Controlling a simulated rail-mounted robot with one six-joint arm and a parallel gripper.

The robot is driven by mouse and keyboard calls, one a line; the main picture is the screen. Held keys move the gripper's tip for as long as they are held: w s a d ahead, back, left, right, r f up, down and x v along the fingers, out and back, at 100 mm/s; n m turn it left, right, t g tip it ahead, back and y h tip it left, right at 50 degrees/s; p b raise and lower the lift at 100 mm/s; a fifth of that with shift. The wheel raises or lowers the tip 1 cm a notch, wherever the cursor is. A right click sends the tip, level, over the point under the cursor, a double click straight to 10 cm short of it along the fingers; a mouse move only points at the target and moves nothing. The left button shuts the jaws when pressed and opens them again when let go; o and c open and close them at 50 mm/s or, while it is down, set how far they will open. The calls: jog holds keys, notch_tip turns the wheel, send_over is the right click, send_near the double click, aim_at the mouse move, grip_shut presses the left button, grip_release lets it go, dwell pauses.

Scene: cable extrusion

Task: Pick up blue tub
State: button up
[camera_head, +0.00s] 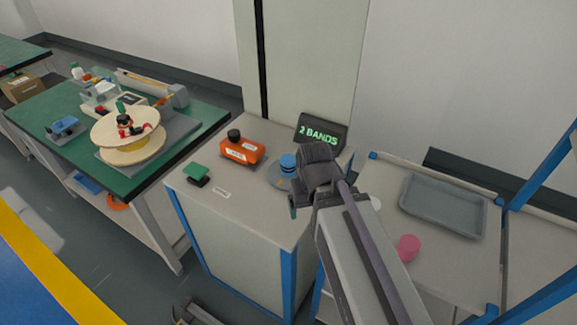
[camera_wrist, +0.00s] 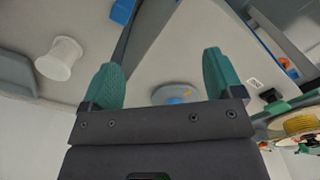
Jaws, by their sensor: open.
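The blue tub (camera_head: 288,162) is a small round blue thing near the back of the light cabinet top, on or beside a round grey disc (camera_head: 279,182). Its right side is close to my arm's wrist in the head view. In the wrist view a blue round thing (camera_wrist: 174,91), which looks like the tub, shows partly above the gripper body, between the fingers. My gripper (camera_wrist: 162,75) is open and empty, with its two green fingers wide apart. In the head view most of the gripper is hidden by my wrist; one green fingertip shows.
An orange case (camera_head: 241,150), a green-topped block (camera_head: 197,173) and a dark "2 BANDS" sign (camera_head: 321,132) stand on the cabinet. To the right, a bench holds a grey tray (camera_head: 443,205) and a pink cylinder (camera_head: 407,248). A white spool (camera_wrist: 60,58) shows in the wrist view.

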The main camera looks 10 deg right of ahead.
jog(key=shift+o, duration=0.2)
jog(key=w+n, duration=0.3)
jog(key=w, duration=1.2)
jog(key=shift+w+d+r+n+p, duration=0.25)
jog(key=shift+w+r+n+p, duration=0.1)
jog(key=shift+r+n, duration=0.05)
jog(key=n, duration=0.7)
send_over(290, 159)
jog(key=s, duration=0.1)
jog(key=shift+s, duration=0.1)
jog(key=w+n, duration=0.1)
jog(key=n, duration=0.2)
jog(key=shift+w, duration=0.4)
jog(key=n, duration=0.3)
jog(key=shift+s+n, duration=0.2)
jog(key=shift+n, duration=0.1)
notch_tip(290, 159, down, 11)
jog(key=b, duration=1.1)
jog(key=shift+f, duration=0.15)
jog(key=shift+r, duration=0.25)
jog(key=shift+c, duration=0.3)
jog(key=c, duration=1)
